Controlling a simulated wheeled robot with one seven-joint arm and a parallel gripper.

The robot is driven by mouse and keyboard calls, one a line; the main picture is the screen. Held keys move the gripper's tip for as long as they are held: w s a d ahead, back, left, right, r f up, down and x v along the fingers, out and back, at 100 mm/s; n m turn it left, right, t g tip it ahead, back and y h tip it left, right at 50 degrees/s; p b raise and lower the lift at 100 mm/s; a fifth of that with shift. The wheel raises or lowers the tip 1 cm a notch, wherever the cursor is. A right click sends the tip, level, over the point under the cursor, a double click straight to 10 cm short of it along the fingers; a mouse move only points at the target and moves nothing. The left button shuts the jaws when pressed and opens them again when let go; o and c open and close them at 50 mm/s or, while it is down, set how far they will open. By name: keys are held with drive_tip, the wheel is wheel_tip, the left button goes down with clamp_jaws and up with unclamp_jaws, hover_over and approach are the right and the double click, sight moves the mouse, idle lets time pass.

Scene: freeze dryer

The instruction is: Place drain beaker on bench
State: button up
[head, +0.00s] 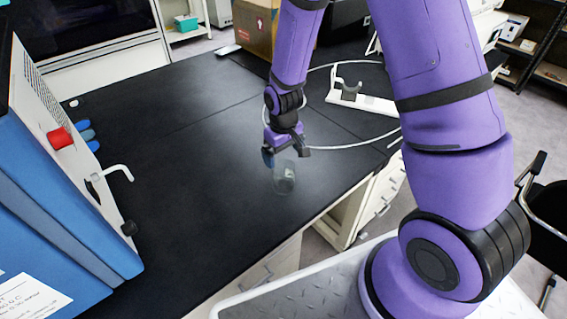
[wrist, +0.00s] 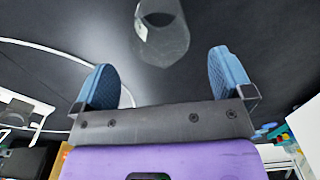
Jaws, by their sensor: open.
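The drain beaker (head: 285,177) is a clear glass vessel standing on the black bench (head: 200,190), near the bench's front edge in the head view. In the wrist view the beaker (wrist: 162,38) appears at the top centre, beyond the fingertips and between their lines. My gripper (head: 284,155) is just above and behind the beaker in the head view. In the wrist view my gripper (wrist: 165,85) has its two blue pads wide apart with nothing between them. The beaker looks apart from both pads.
A blue and white freeze dryer (head: 70,190) with a red knob and a white drain spout (head: 118,172) stands at the left. A white stand (head: 360,100) with a loop of white tubing lies at the back right. A cardboard box (head: 257,28) sits at the back. The middle bench is clear.

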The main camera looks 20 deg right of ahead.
drive_tip(key=s+d+r+m+t, duration=0.1)
drive_tip(key=s+d+r, duration=0.15)
drive_tip(key=r, duration=0.95)
drive_tip(key=s+d+r+m+t, duration=0.15)
drive_tip(key=s+r, duration=0.25)
drive_tip(key=r, duration=0.9)
drive_tip(key=s+d+r+t, duration=0.1)
drive_tip(key=s+r, duration=0.4)
drive_tip(key=s, duration=0.3)
drive_tip(key=s+d+r+m+t, duration=0.1)
drive_tip(key=s+d+r, duration=0.1)
drive_tip(key=s+r, duration=0.4)
drive_tip(key=shift+s+d+t, duration=0.25)
drive_tip(key=shift+s+t, duration=0.1)
drive_tip(key=shift+s, duration=0.6)
drive_tip(key=shift+o, duration=0.2)
drive_tip(key=shift+s+r, duration=0.15)
drive_tip(key=shift+s, duration=0.35)
drive_tip(key=shift+w, duration=0.1)
